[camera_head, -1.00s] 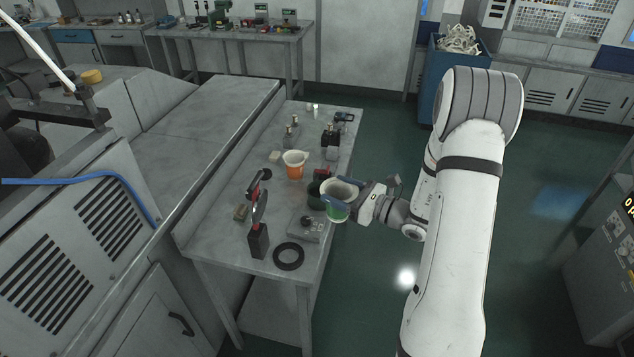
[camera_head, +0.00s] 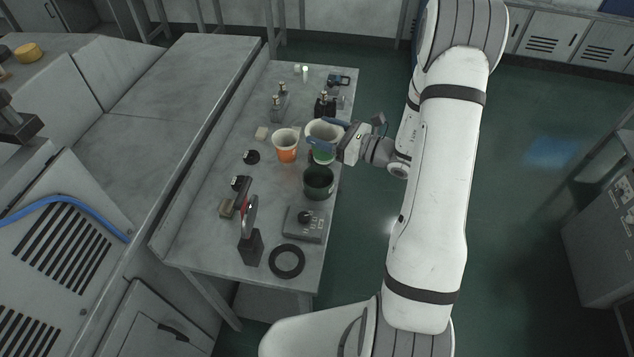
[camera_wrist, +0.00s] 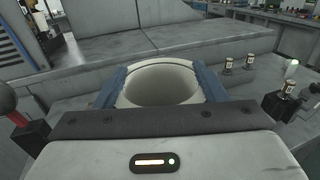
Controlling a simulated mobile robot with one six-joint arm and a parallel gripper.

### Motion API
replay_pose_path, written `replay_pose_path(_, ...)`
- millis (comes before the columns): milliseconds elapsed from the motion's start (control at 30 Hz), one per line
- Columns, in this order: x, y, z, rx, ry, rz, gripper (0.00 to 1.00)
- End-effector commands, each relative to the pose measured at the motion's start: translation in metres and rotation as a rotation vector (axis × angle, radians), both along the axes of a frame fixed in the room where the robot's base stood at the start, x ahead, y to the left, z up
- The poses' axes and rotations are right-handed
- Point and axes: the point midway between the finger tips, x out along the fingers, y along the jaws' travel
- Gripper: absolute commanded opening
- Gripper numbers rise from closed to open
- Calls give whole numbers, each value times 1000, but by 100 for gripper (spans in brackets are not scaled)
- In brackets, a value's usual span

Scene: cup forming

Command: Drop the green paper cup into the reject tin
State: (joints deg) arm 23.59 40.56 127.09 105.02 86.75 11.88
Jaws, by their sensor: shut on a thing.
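The green paper cup (camera_head: 323,155), white inside with a green lower wall, is held upright in my gripper (camera_head: 329,134). In the wrist view, its round white mouth (camera_wrist: 160,86) sits between the two blue fingers, which press on its sides; its lower part is hidden there. A dark, open-topped round tin (camera_head: 318,184), which looks like the reject tin, stands on the bench just nearer to the head camera than the cup. The cup is beside the tin, not over it. I cannot tell the cup's exact height above the bench.
An orange and white cup (camera_head: 287,147) stands close left of the held cup. A grey box with a black knob (camera_head: 305,222), a black ring (camera_head: 287,261) and a black stand (camera_head: 251,247) are nearer. Small bottles (camera_head: 279,100) and a dark device (camera_head: 325,105) stand farther back.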

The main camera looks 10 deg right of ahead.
Motion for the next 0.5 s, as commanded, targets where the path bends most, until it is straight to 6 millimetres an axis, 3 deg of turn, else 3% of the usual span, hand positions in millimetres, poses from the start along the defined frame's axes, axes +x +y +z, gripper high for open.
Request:
replay_pose_path(300, 0, 0, -41, 1, 1, 1, 28)
replay_pose_path(500, 0, 1, -49, 1, 1, 1, 28)
